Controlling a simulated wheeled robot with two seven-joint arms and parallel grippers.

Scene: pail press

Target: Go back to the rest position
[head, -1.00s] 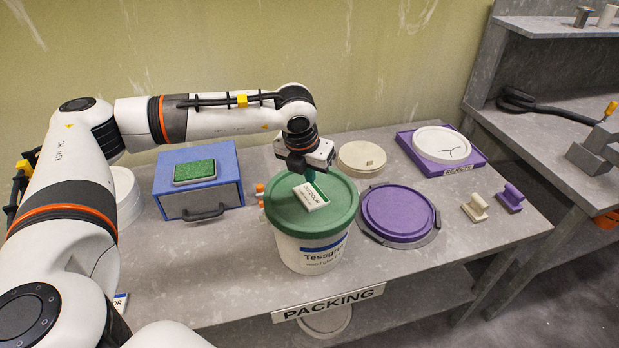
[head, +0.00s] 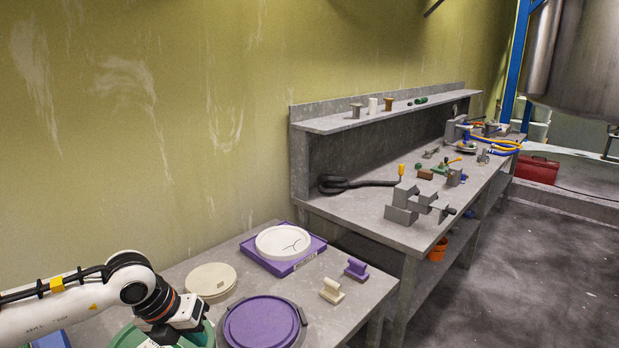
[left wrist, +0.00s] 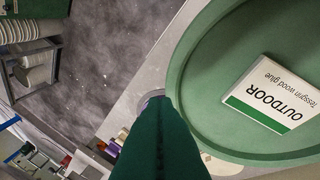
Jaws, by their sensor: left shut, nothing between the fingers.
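My left gripper (head: 200,336) is at the lower left of the head view, over the right part of the pail's green lid (head: 126,338). Its green fingers (left wrist: 155,108) are shut together with nothing between them in the left wrist view. The wrist view shows the green lid (left wrist: 188,80) at the right, with a white and green OUTDOOR label block (left wrist: 277,94) lying on it. The fingers look apart from the label; whether they touch the lid I cannot tell. The pail body is out of the head view. My right gripper is not in view.
A purple lid (head: 262,325) lies right of the gripper. A cream disc (head: 211,279) and a white lid on a purple tray (head: 312,252) lie behind. A cream block (head: 331,291) and purple block (head: 356,268) stand right. A second bench (head: 375,212) holds several tools.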

